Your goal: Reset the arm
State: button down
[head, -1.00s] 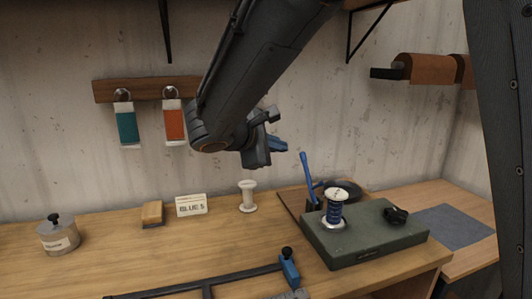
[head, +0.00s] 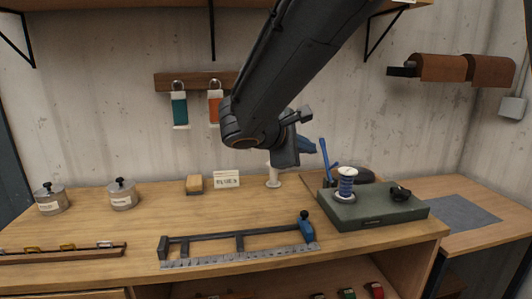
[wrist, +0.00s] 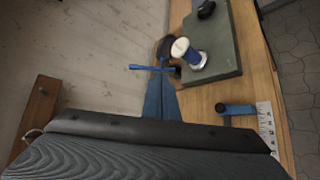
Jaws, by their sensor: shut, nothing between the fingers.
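My gripper (head: 308,146) hangs in the air above the back of the wooden workbench (head: 130,222), in front of the wall. Its blue fingers are closed together with nothing between them. In the wrist view the shut blue fingers (wrist: 161,98) point toward the bench back, apart from everything. My dark arm reaches down from the upper right in the head view and hides part of the wall and of the orange tag (head: 214,106).
A green block (head: 372,210) with a blue-wound spool (head: 346,183) and an upright blue-handled tool (head: 325,158) stands right of my gripper. A blue-ended clamp frame (head: 240,240) lies in front. Two lidded tins (head: 122,196) stand left.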

jog(key=s+d+f+m+g+y, duration=0.4)
jog(key=s+f+m, duration=0.3)
jog(key=s+f, duration=0.4)
jog(key=s+d+f+m+g+y, duration=0.4)
jog(key=s+f+m, duration=0.4)
jog(key=s+f, duration=0.4)
jog(key=shift+s+d+f+g, duration=0.25)
jog(key=shift+s+d+g, duration=0.25)
jog(key=shift+g, duration=0.3)
